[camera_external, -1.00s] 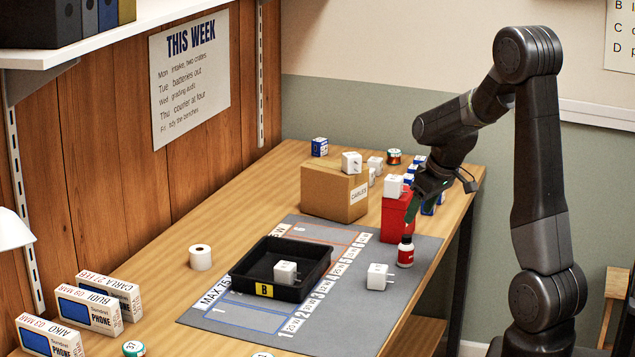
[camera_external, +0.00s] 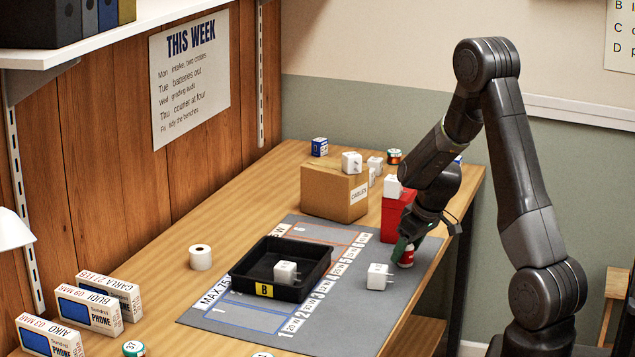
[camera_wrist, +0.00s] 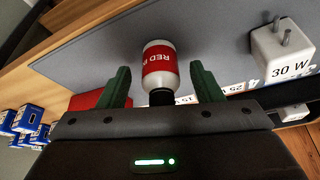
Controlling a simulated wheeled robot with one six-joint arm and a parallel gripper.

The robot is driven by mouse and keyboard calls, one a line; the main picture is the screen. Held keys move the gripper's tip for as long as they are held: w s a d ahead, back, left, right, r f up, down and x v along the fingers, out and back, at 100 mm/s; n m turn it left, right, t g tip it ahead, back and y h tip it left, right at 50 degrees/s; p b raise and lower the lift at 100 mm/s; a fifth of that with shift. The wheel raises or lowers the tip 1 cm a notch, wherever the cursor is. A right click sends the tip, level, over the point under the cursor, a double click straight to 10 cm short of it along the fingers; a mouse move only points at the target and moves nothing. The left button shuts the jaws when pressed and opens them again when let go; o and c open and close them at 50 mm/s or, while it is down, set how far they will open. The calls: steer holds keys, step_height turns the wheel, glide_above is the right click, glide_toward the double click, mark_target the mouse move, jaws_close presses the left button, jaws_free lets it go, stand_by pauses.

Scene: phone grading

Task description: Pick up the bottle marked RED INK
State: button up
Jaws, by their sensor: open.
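The bottle marked RED INK (camera_wrist: 160,68) is white with a red label and a dark cap. In the wrist view it lies between the two green fingers of my gripper (camera_wrist: 158,85), with a gap on each side. The label's later letters are partly cut off from view. In the external view the bottle (camera_external: 406,257) stands on the grey mat (camera_external: 345,300) in front of the red box. My gripper (camera_external: 405,246) is open and lowered around its upper part, which is mostly hidden there.
A red box (camera_external: 393,220) with a white charger on top stands close behind my gripper. A white charger (camera_external: 379,276) stands on the mat to the left; it reads 30 W in the wrist view (camera_wrist: 282,52). A black tray (camera_external: 257,269) marked B holds another charger. The cardboard box (camera_external: 325,197) is farther back.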

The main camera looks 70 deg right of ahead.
steer(key=shift+w+f, duration=0.1)
steer(key=shift+f, duration=0.25)
steer(key=c, duration=1.1)
steer(key=shift+o, duration=0.2)
steer(key=shift+r, duration=0.1)
